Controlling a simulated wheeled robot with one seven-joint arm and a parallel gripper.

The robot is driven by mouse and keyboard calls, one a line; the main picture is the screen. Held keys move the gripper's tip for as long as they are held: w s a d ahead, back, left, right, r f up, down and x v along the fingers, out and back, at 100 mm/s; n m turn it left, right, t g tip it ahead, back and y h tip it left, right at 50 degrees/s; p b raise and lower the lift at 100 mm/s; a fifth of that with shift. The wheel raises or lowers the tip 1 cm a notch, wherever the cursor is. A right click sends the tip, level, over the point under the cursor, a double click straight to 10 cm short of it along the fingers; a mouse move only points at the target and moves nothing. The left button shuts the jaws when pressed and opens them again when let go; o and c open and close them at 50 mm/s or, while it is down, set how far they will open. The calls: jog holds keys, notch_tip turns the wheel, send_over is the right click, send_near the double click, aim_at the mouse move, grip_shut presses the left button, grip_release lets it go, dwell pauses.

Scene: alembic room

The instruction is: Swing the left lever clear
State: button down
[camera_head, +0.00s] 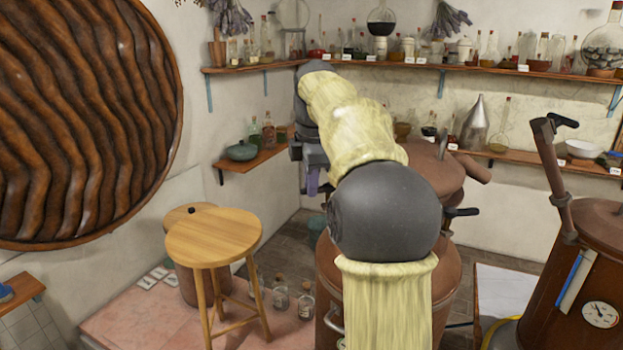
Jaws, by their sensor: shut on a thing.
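The middle copper still (330,285) stands largely behind my arm. My gripper (311,181) is partly in view at the still's left, below the grey wrist. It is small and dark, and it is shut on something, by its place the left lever. The lever itself and the contact are hidden behind my arm and wrist, so its angle cannot be told.
A wooden stool (213,240) stands at left on a pink slab (150,315) with several small bottles. A second copper still (585,265) with a tall upright arm and gauge stands at right. A low shelf (255,158) is just left of my wrist. Bottle-filled shelves line the walls.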

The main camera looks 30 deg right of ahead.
jog(key=shift+w+d+m+g+h+p, duration=0.3)
jog(key=shift+w+d+m+p, duration=0.25)
jog(key=shift+m+p, duration=1.55)
jog(key=shift+w+d+m+g+h+p, duration=0.35)
jog(key=shift+w+m+p, duration=0.25)
jog(key=shift+m+p, duration=1.45)
jog(key=shift+w+d+m+g+h+p, duration=0.25)
jog(key=shift+w+d+m+p, duration=0.3)
jog(key=shift+m+p, duration=1.5)
jog(key=shift+m+b, duration=0.7)
jog(key=shift+m, duration=0.1)
jog(key=c, duration=1.4)
grip_release()
jog(key=shift+r, duration=0.15)
